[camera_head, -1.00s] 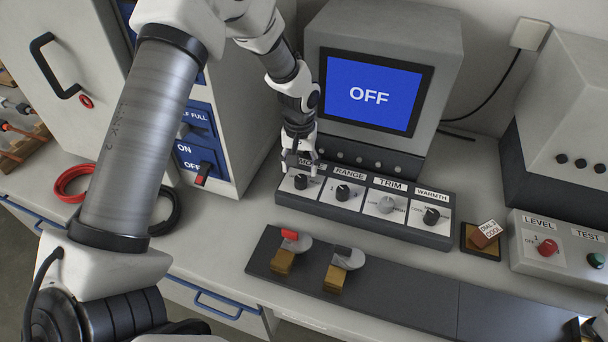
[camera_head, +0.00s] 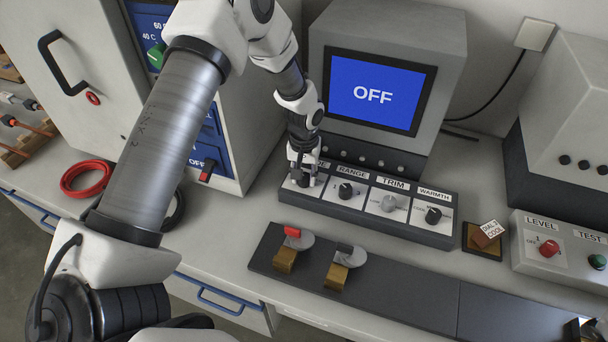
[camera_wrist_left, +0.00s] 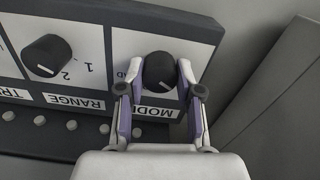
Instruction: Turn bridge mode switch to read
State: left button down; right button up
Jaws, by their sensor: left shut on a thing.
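The bridge mode switch (camera_wrist_left: 159,72) is a black round knob on a white plate, labelled MODE in the left wrist view. It sits at the left end of the dark sloped control box (camera_head: 375,231), and my gripper covers most of it in the head view. My left gripper (camera_head: 303,178) comes down on it from above. In the left wrist view its two fingers (camera_wrist_left: 159,80) stand on either side of the knob and are shut on it. The screen (camera_head: 374,94) behind the box reads OFF. My right gripper is not clearly in view.
The RANGE knob (camera_head: 345,191), TRIM knob (camera_head: 389,203) and WARMTH knob (camera_head: 433,215) sit to the right on the same box. Two lever clamps (camera_head: 288,254) stand on a dark strip in front. A grey cabinet (camera_head: 235,150) with switches rises close on the left.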

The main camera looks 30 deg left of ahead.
pick_arm(q)
jog(key=shift+m, duration=0.3)
jog(key=m+p, duration=0.1)
jog(key=m, duration=0.9)
jog(key=shift+f+m, duration=0.15)
jog(key=shift+m, duration=0.15)
jog(key=m, duration=0.6)
jog(key=shift+s, duration=0.15)
jog(key=m, duration=0.6)
jog(key=shift+d+f+m, duration=0.1)
jog(key=shift+m, duration=0.2)
jog(key=shift+s, duration=0.1)
jog(key=c, duration=0.8)
grip_release()
jog(key=shift+o, duration=0.2)
jog(key=shift+w, duration=0.2)
